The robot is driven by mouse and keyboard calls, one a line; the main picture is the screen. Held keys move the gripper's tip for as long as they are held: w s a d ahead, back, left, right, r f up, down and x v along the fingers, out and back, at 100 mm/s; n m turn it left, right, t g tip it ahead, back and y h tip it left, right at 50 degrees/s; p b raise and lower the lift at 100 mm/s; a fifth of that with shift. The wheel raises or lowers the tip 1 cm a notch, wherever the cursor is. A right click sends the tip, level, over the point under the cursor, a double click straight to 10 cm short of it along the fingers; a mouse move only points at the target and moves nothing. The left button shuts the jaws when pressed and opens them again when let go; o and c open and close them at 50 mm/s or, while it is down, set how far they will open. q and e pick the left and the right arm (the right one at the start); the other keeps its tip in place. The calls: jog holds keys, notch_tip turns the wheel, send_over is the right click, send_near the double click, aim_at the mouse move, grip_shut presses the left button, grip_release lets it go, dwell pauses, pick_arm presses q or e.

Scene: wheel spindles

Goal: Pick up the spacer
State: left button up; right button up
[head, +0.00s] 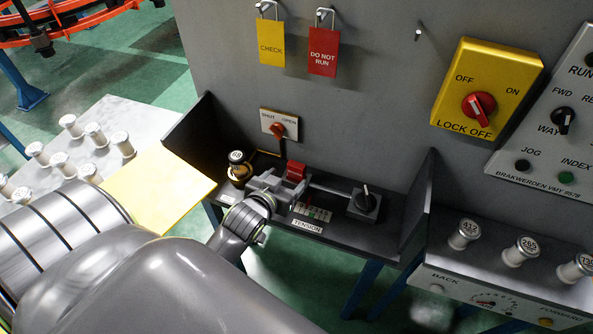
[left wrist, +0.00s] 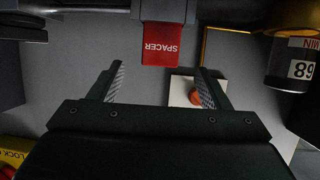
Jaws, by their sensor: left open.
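The spacer (head: 296,171) is a red block at the back of the dark shelf under the grey panel. In the left wrist view the spacer (left wrist: 161,52) shows its red face with upside-down white lettering, below a grey part that it adjoins. My left gripper (head: 278,184) is just in front of the spacer in the head view. In the left wrist view its two fingers (left wrist: 160,75) are spread wide and empty, with the spacer ahead of the gap between them. I cannot tell the exact distance. My right gripper is not in view.
A spindle marked 68 (head: 238,168) stands left of the gripper. A black knob block (head: 364,204) sits to the right. A red shut/open switch (head: 278,129) is on the panel above. Dark side walls (head: 418,205) bound the shelf.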

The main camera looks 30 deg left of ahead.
aim_at(295, 170)
pick_arm(q)
jog(key=x, duration=0.4)
jog(key=shift+w+a+f+p, duration=0.1)
jog(key=shift+w+f+p, duration=0.1)
jog(key=shift+w+p, duration=0.4)
jog(key=shift+x, duration=2.05)
jog(key=shift+c, duration=0.3)
jog(key=c, duration=1)
jog(key=shift+r+p, duration=0.2)
jog(key=shift+p, duration=0.15)
jog(key=shift+c, duration=0.2)
